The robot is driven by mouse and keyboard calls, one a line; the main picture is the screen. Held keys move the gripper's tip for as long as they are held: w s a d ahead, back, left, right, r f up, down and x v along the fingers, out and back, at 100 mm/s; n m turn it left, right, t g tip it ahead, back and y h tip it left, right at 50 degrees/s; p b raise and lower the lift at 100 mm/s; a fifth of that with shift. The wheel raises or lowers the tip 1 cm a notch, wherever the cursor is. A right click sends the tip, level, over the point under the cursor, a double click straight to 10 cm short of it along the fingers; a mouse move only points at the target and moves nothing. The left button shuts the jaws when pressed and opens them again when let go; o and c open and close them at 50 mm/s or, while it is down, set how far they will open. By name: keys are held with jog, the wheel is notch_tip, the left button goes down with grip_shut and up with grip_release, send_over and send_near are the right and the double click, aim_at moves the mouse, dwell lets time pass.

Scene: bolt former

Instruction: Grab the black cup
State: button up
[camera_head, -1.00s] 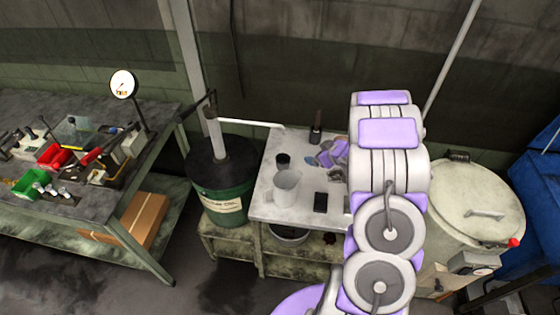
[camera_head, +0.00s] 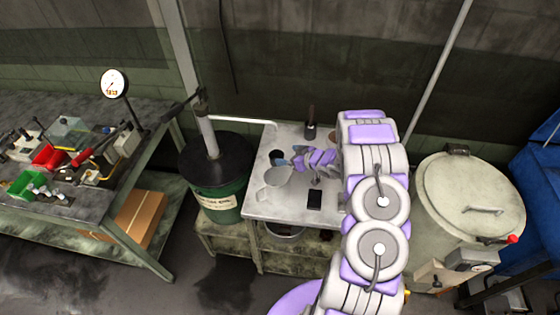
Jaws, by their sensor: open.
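The black cup (camera_head: 276,155) stands on the light grey table (camera_head: 262,208), behind the white pitcher (camera_head: 277,178). It is small in view. My gripper (camera_head: 286,161) reaches in from the right, just above or beside the cup, with its fingertips close to it. The gripper is open. The fingers partly cover the cup's right side, and I cannot tell whether they touch it or are around it.
A dark holder with a brown handle (camera_head: 311,130) stands at the table's back. A flat black object (camera_head: 314,200) lies near the front. A green drum (camera_head: 219,195) stands at the left, a large pale lidded drum (camera_head: 470,205) at the right.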

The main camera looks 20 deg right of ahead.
aim_at(271, 155)
jog(key=w+a, duration=0.1)
jog(key=a, duration=0.2)
jog(key=w+a+f, duration=0.1)
jog(key=shift+w+a+b, duration=0.25)
jog(key=shift+w+b, duration=0.05)
jog(key=shift+b, duration=0.05)
jog(key=w+f, duration=0.1)
jog(key=w+f+b, duration=0.1)
jog(key=shift+w+d+f, duration=0.1)
jog(key=shift+w+d, duration=0.3)
jog(key=shift+d, duration=0.15)
jog(key=shift+a, duration=0.95)
jog(key=c, duration=0.4)
jog(key=shift+d, duration=0.2)
jog(key=c, duration=0.3)
jog(key=shift+d, duration=0.45)
jog(key=c, duration=0.4)
